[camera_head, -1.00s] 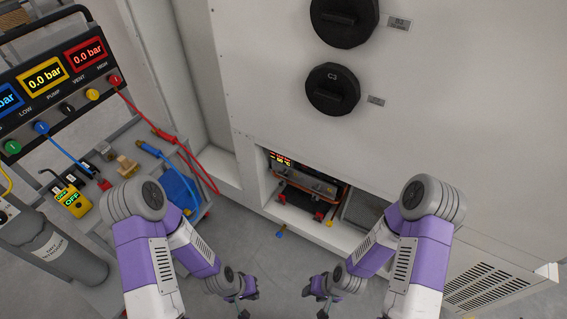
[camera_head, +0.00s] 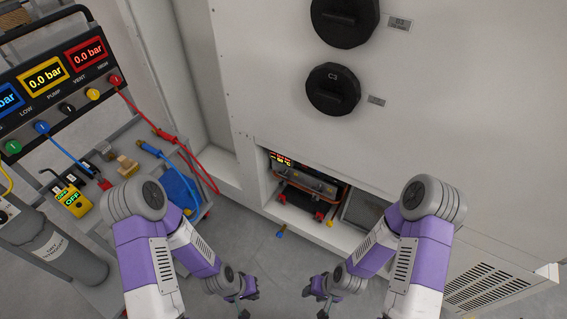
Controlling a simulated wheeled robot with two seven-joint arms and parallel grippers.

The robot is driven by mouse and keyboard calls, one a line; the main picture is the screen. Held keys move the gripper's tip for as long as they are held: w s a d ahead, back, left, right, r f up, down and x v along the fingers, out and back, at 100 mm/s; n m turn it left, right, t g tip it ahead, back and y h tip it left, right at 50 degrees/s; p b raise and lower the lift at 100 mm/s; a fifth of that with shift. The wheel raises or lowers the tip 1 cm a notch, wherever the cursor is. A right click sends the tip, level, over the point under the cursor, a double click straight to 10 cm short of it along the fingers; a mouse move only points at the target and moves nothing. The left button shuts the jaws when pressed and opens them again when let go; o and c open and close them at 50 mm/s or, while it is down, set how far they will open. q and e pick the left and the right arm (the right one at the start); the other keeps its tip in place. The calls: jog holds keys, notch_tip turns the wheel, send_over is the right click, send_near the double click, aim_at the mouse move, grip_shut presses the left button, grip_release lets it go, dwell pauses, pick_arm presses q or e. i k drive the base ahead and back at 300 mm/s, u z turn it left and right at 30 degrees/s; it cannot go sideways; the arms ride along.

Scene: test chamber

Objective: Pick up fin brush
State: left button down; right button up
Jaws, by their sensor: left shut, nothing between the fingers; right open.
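A small tan, block-like item (camera_head: 127,165) lies on the grey cart at the left; it may be the fin brush, but it is too small to be sure. My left gripper (camera_head: 246,300) is low in the middle of the view, shut and empty, over the floor and well to the right of the cart. My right gripper (camera_head: 314,302) is open and empty, a short way to its right. Neither gripper touches anything.
The cart (camera_head: 190,226) carries a blue item (camera_head: 178,190), hoses and a yellow device (camera_head: 70,198). A gauge panel (camera_head: 50,80) and grey cylinder (camera_head: 60,250) stand left. A white cabinet (camera_head: 420,130) with an open bay fills the right.

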aim_at(129, 168)
jog(key=z, duration=1.1)
jog(key=k, duration=0.65)
jog(key=u, duration=0.45)
